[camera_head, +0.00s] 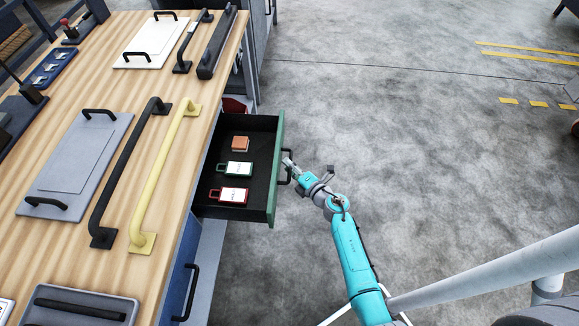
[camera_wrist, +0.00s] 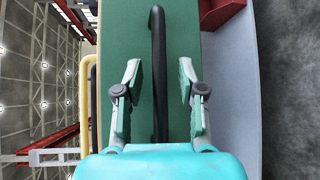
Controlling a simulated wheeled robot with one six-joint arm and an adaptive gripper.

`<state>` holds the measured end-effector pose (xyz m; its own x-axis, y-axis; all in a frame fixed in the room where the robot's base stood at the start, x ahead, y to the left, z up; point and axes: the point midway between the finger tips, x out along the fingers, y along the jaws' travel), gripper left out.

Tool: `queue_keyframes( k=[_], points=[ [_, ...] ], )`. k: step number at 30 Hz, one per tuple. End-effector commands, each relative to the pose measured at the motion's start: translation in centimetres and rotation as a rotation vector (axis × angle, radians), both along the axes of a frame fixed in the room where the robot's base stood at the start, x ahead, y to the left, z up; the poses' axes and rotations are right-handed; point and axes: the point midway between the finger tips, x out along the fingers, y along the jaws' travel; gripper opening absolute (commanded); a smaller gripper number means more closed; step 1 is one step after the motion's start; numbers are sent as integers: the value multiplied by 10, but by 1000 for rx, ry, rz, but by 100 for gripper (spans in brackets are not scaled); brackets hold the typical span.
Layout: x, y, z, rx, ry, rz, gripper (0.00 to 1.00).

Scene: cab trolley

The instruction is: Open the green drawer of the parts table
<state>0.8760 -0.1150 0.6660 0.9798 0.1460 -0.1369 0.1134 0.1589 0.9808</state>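The green drawer (camera_head: 277,150) stands pulled out from the right side of the parts table (camera_head: 172,150), so its dark inside shows. Its black bar handle (camera_head: 285,181) is on the green front. My gripper (camera_head: 289,163) is at this handle, outside the drawer front. In the wrist view the green front (camera_wrist: 120,40) fills the middle, with the handle (camera_wrist: 157,45) running up it. My gripper (camera_wrist: 158,90) is open there, one finger on each side of the handle, with gaps between. The lower end of the handle is hidden behind my gripper body.
In the drawer lie an orange-brown block (camera_head: 240,143), a green-framed tag (camera_head: 236,169) and a red-framed tag (camera_head: 231,195). A blue front with a black handle (camera_head: 190,293) is nearer. Yellow (camera_head: 146,205) and black (camera_head: 118,185) bars lie on the tabletop.

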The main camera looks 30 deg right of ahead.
Motion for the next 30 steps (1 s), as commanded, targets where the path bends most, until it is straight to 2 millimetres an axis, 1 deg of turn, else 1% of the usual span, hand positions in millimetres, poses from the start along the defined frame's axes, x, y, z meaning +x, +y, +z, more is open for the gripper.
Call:
queue_keyframes(
  k=[5,12,15,18,21,24,30],
  points=[
    [-24,-4,2,1,2,-3,39],
    [-72,-11,9,1,2,-3,39],
    [-88,-14,11,0,2,-3,39],
    [-101,-16,13,0,2,-3,39],
    [-109,-17,14,0,2,-3,39],
    [-113,-17,16,0,0,-1,39],
    [-115,-17,16,0,0,0,39]
  ],
)
